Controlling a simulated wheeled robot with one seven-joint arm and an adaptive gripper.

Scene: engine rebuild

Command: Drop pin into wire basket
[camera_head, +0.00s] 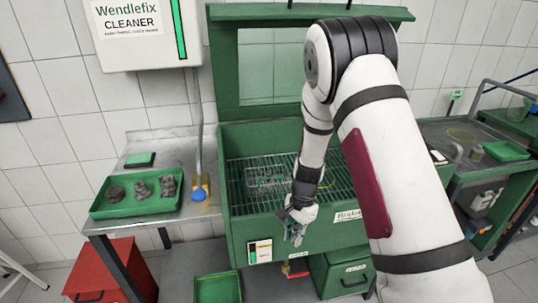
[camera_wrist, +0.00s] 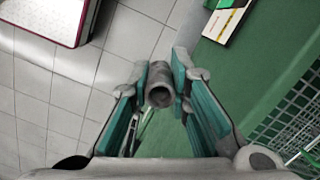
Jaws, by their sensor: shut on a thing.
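The pin (camera_wrist: 160,88) is a short grey hollow cylinder. My gripper (camera_wrist: 161,74) is shut on it, one teal-padded finger on each side. In the head view my gripper (camera_head: 295,232) hangs in front of the green wash tank's front wall, outside the rim; the pin cannot be made out there. The wire basket (camera_head: 265,180) sits on the grate inside the tank, behind and to the left of my gripper. In the wrist view, thin wires at the lower right edge (camera_wrist: 303,136) appear to be part of the basket.
The green wash tank (camera_head: 238,232) has a raised front wall between my gripper and the grate (camera_head: 330,178). A green tray of dark parts (camera_head: 110,208) stands on the left bench. A red cabinet (camera_head: 120,268) and a green bin (camera_head: 218,288) are low at left.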

